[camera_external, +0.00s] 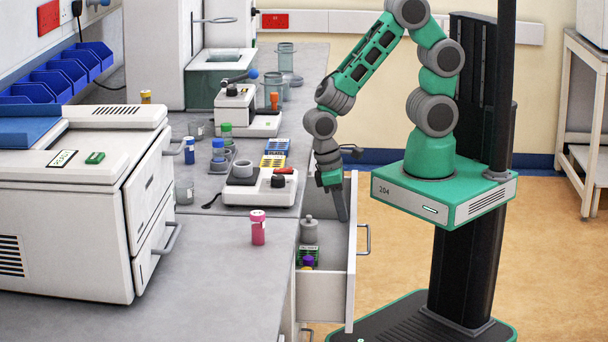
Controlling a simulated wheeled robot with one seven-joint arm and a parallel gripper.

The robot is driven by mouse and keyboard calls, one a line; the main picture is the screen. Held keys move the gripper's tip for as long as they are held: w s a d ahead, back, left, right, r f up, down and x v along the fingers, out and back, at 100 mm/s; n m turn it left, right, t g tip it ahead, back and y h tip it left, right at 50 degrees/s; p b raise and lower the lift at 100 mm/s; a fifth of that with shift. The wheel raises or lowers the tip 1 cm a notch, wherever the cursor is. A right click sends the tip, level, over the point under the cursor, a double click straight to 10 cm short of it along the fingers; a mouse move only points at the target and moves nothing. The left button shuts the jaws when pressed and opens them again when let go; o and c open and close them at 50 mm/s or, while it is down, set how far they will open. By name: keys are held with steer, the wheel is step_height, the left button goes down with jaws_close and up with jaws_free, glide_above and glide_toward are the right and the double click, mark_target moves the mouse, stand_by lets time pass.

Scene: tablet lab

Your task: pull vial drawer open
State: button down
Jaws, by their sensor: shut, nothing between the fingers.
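The vial drawer (325,297) is a white drawer under the bench's right edge. It stands pulled out, and its inside shows from above. A grey lidded jar, a green-labelled box and a purple-capped vial (308,262) are inside. Its front panel faces right and carries a grey bar handle (365,240). My gripper (343,214) points down, fingers shut and empty. Its tips appear over the far part of the drawer, left of the front panel and apart from the handle. Whether they touch the drawer's inner face, I cannot tell.
On the grey bench (215,275) stand a pink vial (258,228), a white stirrer device (260,188) and a large white machine (75,210) with side handles. Blue bins (60,80) hang at the wall. The floor right of the drawer is clear up to my base.

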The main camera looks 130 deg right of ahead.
steer(key=s+a+p, duration=0.3)
steer(key=s+a, duration=0.3)
steer(key=shift+s+a+p, duration=0.4)
steer(key=shift+r, duration=0.15)
steer(key=p+v, duration=0.9)
steer(key=v, duration=0.1)
steer(key=s+d+f+b, duration=0.2)
steer(key=d+b, duration=0.2)
steer(key=d, duration=0.3)
steer(key=s+d+f+b, duration=0.3)
steer(key=d, duration=0.4)
steer(key=s+d+g+y+b, duration=0.1)
steer(key=s+d+b, duration=0.2)
steer(key=s+d, duration=0.4)
steer(key=s+a+f+p, duration=0.1)
steer(key=s+a+f, duration=0.5)
steer(key=f, duration=0.2)
steer(key=shift+f, duration=0.3)
